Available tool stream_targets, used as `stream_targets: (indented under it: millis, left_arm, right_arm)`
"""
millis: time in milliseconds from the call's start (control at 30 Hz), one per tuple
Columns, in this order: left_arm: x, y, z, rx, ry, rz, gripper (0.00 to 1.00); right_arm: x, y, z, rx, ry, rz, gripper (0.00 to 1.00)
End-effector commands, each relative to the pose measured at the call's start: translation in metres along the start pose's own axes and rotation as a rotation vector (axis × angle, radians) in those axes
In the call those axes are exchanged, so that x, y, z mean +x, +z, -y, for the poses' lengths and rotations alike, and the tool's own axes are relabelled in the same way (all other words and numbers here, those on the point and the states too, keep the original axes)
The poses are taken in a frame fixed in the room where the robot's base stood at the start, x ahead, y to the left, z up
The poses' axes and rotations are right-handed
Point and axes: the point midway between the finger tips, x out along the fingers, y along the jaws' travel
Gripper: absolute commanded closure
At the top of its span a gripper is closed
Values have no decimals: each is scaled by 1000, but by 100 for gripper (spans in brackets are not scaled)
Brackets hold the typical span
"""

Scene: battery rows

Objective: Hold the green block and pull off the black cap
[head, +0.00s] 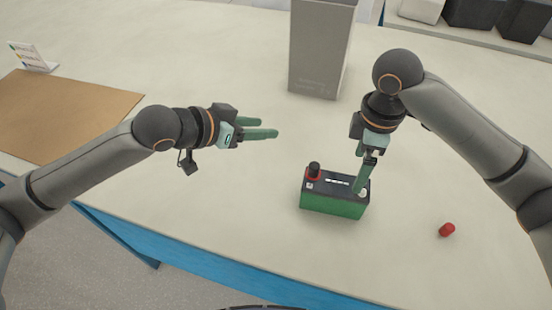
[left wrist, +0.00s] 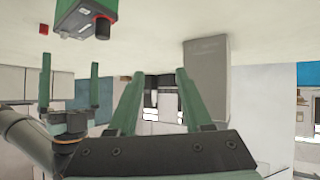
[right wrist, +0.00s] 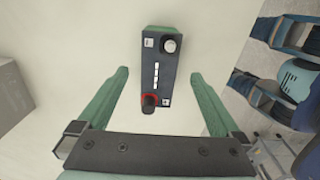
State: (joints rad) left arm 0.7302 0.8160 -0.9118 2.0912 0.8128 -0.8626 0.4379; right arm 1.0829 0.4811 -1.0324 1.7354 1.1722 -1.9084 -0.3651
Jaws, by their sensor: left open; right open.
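The green block (head: 333,207) is a battery-like box with a dark top, standing on the table. The black cap (head: 314,168) sits on a red ring at its left end. In the right wrist view the cap (right wrist: 149,104) is at the near end and a pale round post (right wrist: 169,45) at the far end. My right gripper (head: 362,186) is open and points down over the block, its fingers on either side in the right wrist view. My left gripper (head: 276,127) is open, empty, and above and left of the block; the black cap (left wrist: 102,27) shows in the left wrist view.
A small red cap (head: 447,230) lies on the table right of the block. A tall grey box (head: 318,55) stands behind. A brown board (head: 60,115) and a small card stand (head: 32,57) are at the left. The table's blue front edge (head: 215,270) is near the block.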

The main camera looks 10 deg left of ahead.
Motion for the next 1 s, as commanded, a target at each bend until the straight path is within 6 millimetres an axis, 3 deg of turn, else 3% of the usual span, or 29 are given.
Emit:
stream_targets:
  millis: [33,100,300,467,1000]
  left_arm:
    - [-2,5,-21,61,39,20,50]
    - [-4,14,-44,130,86,47,50]
    - [-9,29,-76,233,157,86,50]
    - [-10,31,-80,243,165,91,50]
    - [-10,31,-78,239,163,89,50]
  right_arm:
    - [0,0,0,0,0,0,0]
    - [0,0,0,0,0,0,0]
    - [1,0,0,0,0,0,0]
    - [14,0,0,1,-3,2,0]
    - [108,0,0,1,-2,1,0]
